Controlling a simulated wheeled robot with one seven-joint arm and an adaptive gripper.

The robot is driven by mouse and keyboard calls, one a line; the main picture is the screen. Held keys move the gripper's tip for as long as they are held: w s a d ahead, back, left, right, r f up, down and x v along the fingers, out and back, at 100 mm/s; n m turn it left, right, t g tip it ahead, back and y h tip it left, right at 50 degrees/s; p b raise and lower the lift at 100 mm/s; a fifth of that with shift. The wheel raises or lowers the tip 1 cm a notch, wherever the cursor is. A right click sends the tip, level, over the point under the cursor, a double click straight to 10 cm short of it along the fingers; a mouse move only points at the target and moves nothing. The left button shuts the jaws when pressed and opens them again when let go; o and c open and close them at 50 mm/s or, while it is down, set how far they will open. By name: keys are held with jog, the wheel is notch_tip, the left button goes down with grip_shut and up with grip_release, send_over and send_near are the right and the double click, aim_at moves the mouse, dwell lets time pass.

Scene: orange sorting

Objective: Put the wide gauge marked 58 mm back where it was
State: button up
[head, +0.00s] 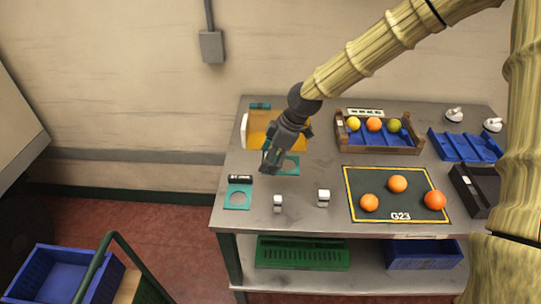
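My gripper (268,164) hangs over the left part of the grey table, pointing down. A teal plate gauge with a round hole (291,171) shows partly behind and right of it; the gripper hides the rest. I cannot tell whether the gripper touches or holds this gauge, or whether its fingers are open. A second teal gauge with a round hole (230,204) lies flat near the left front, below a small dark label (240,178). The markings on the gauges are too small to read, so I cannot tell which is 58 mm.
A yellow-orange item (258,122) lies behind the gripper. Two small white-and-dark items (323,194) (278,201) stand at the front. A dark mat marked G23 (405,206) holds oranges. A wooden crate (392,149) with fruit, a blue tray (465,147) and a black tray (475,190) stand right.

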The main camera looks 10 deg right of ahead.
jog(key=w+f, duration=0.1)
jog(key=w+f+b, duration=0.1)
jog(key=f, duration=0.1)
jog(key=shift+w+f, duration=0.15)
jog(key=shift+f, duration=0.1)
jog(key=shift+w+f, duration=0.1)
jog(key=shift+f, duration=0.3)
jog(key=shift+f+b, duration=0.15)
jog(key=shift+b, duration=0.3)
jog(key=shift+s+b, duration=0.3)
jog(key=shift+s, duration=0.4)
jog(key=shift+w+f, duration=0.45)
jog(key=shift+f, duration=0.05)
jog(key=shift+s+r, duration=0.2)
jog(key=shift+s, duration=0.1)
jog(key=shift+w, duration=0.1)
jog(key=shift+f, duration=0.1)
jog(key=shift+d, duration=0.1)
